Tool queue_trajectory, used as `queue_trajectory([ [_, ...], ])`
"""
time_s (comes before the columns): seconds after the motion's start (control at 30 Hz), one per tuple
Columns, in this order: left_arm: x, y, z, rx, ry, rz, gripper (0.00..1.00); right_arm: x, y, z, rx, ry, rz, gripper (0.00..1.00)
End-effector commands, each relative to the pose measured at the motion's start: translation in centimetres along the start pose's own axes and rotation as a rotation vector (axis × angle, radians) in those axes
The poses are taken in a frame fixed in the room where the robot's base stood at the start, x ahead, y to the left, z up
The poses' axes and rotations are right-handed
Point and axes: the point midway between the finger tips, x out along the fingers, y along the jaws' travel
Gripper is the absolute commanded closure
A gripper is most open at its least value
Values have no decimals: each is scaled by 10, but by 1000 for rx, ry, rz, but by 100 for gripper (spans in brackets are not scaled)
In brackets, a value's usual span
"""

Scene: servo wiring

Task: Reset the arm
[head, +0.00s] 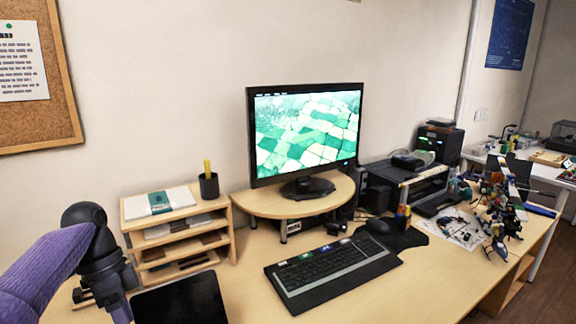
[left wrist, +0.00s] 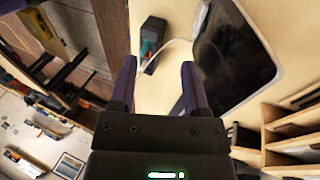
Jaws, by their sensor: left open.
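My left arm (head: 45,270) comes in from the left in the head view, purple with a dark wrist joint, over the left end of the desk. In the left wrist view my left gripper (left wrist: 158,85) has its two purple fingers spread apart, with nothing between them. Beyond the fingers are the pale desk top, a small black box (left wrist: 153,32) with something teal in it, and a white cable. A black tablet-like panel (left wrist: 236,55) lies to the right of the fingers. My right gripper is in neither view.
A wooden shelf unit (head: 177,228) with papers stands close right of my left arm. A monitor (head: 305,133) on a wooden riser and a keyboard (head: 333,270) fill the desk middle. Electronics and a cluttered small assembly (head: 497,208) stand at the right.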

Motion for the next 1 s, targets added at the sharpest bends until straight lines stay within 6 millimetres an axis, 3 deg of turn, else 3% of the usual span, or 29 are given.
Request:
queue_trajectory([
  [0.27,62,8,-13,23,-101,-16,40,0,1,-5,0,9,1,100],
  [0.47,124,26,-23,40,-151,-53,40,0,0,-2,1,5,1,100],
  [0.7,213,81,-34,-4,-100,-145,40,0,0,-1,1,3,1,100],
  [0.8,238,112,-33,-82,-26,-195,40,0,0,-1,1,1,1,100],
  [1.0,252,158,-15,-310,118,-295,40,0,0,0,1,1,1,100],
])
